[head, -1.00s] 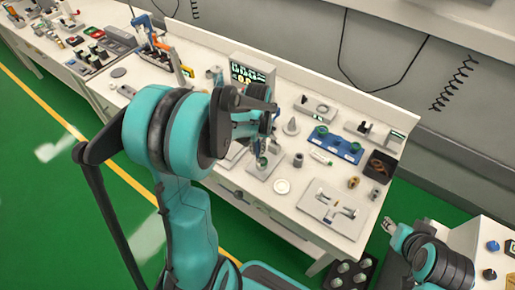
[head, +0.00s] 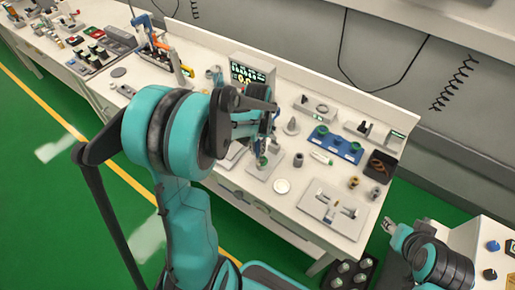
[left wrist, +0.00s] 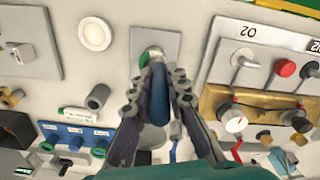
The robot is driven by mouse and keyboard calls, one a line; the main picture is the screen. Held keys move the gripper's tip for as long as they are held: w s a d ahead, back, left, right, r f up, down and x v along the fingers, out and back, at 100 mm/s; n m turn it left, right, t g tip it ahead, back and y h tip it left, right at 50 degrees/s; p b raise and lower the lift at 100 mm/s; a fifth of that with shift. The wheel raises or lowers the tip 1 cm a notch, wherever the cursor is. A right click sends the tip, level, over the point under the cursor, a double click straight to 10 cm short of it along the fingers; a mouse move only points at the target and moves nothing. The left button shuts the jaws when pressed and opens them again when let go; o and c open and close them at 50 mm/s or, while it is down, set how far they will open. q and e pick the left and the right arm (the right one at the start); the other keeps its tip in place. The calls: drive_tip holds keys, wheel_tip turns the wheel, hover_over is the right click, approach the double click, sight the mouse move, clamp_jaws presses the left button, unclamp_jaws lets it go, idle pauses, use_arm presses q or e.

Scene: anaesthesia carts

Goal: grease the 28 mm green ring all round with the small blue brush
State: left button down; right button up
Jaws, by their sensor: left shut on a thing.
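My left gripper (left wrist: 158,82) is shut on the blue brush (left wrist: 157,100), whose handle lies between the fingers. In the head view the left gripper (head: 267,130) is over the work table. A green ring (left wrist: 148,56) sits on a grey plate (left wrist: 168,42) just beyond the fingertips; it also shows in the head view (head: 262,161). The brush tip is hidden by the fingers, so contact with the ring cannot be told. My right gripper (head: 389,226) is off the table's right end, too small to read.
A blue holder (head: 335,146) with green rings stands to the right on the table. A white round dish (head: 282,186), a grey plate with metal parts (head: 330,209) and a dark bin (head: 380,167) are near.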

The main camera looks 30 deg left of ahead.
use_arm(q)
drive_tip(key=shift+r+p, duration=2.6)
drive_tip(key=shift+r, duration=0.95)
drive_tip(key=shift+f, duration=0.1)
drive_tip(key=shift+w+d+f+b, duration=0.15)
drive_tip(key=shift+d+f, duration=0.3)
drive_tip(key=shift+f, duration=0.55)
drive_tip(key=shift+w+d+f+b, duration=0.1)
drive_tip(key=shift+w+d+f, duration=0.1)
drive_tip(key=shift+d+f, duration=0.55)
drive_tip(key=shift+w+d+f+b, duration=0.1)
drive_tip(key=shift+w+d+f, duration=0.1)
drive_tip(key=shift+f, duration=1)
